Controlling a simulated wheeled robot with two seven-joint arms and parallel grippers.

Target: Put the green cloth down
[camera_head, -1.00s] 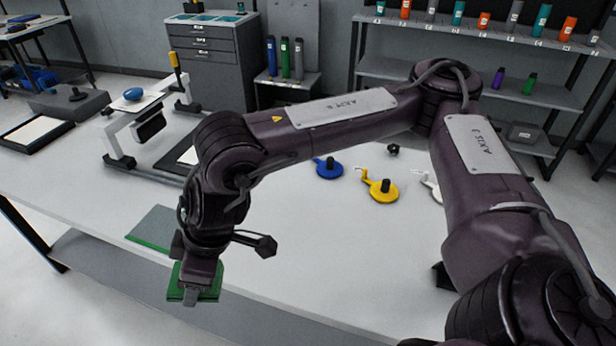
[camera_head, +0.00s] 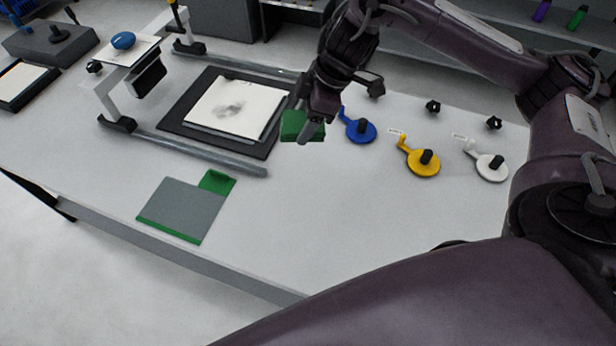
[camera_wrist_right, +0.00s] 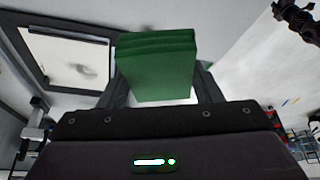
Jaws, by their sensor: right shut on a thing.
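My right gripper (camera_head: 309,127) is shut on the green cloth (camera_head: 291,126), a folded, layered block. It holds the cloth beside the right edge of the black-framed board; how far above the table it is, I cannot tell. In the right wrist view the cloth (camera_wrist_right: 157,68) sits between the two fingers. A flat grey pad (camera_head: 180,208) with a green front edge and a green patch (camera_head: 217,181) at its back right corner lies near the table's front edge. My left gripper is not in view.
A black-framed board with a white sheet (camera_head: 240,104) lies between two grey rails (camera_head: 190,148). A white gantry (camera_head: 108,92) with a blue knob stands at the left. Blue (camera_head: 361,131), yellow (camera_head: 423,163) and white (camera_head: 491,167) round tools lie at the right. The table's front middle (camera_head: 290,215) is clear.

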